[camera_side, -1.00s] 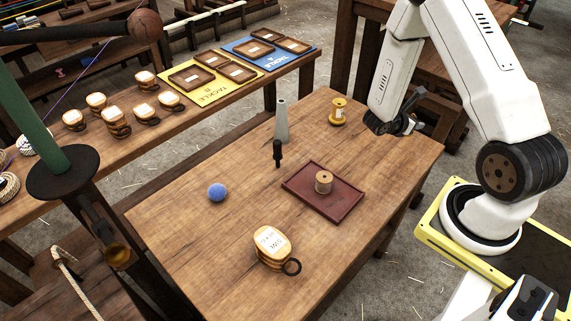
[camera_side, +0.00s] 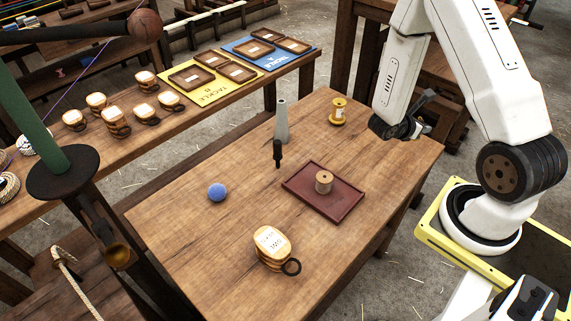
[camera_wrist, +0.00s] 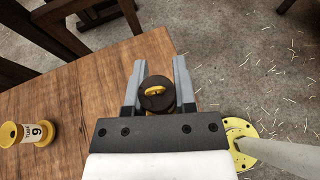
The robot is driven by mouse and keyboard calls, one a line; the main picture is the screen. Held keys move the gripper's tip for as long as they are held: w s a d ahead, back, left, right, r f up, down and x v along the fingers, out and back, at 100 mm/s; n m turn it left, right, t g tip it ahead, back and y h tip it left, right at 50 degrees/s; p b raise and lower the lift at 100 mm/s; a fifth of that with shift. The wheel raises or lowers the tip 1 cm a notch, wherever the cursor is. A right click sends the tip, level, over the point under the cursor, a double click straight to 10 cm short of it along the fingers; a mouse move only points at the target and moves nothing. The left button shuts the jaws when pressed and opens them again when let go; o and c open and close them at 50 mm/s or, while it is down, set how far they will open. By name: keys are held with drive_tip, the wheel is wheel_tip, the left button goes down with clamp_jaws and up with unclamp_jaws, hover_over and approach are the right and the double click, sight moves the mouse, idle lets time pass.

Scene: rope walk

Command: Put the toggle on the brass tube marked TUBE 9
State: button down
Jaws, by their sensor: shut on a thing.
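The brass tube (camera_side: 338,111) stands upright at the far side of the table, a yellow spool shape with a pale label. In the wrist view the tube (camera_wrist: 38,133) is at the left, its label reading TUBE 9. My gripper (camera_wrist: 159,76) is shut on a dark brown round piece with a yellow bar on top, which looks like the toggle (camera_wrist: 155,101). It is held between the fingers, apart from the tube. In the side view my gripper (camera_side: 408,127) is over the table's right edge, right of the tube; the held piece is hard to make out there.
The surface between tube and gripper looks clear.

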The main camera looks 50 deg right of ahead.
drive_tip(key=w+a+r+n+t, duration=0.1)
drive_tip(key=w+r, duration=0.4)
drive_tip(key=w, duration=0.3)
drive_tip(key=w+a+r+t, duration=0.1)
drive_tip(key=w+r, duration=0.3)
drive_tip(key=w, duration=0.5)
hover_over(343, 100)
drive_tip(key=s, duration=0.2)
drive_tip(key=f, duration=0.7)
drive_tip(key=shift+w+a+f, duration=0.25)
drive_tip(key=shift+a+f, duration=0.1)
drive_tip(key=shift+w+d+f, duration=0.3)
drive_tip(key=shift+w+f, duration=0.3)
drive_tip(key=shift+f, duration=0.1)
drive_tip(key=shift+w+d+f, duration=0.1)
drive_tip(key=shift+w+f, duration=0.05)
drive_tip(key=shift+f, duration=1.6)
drive_tip(key=shift+f, duration=0.1)
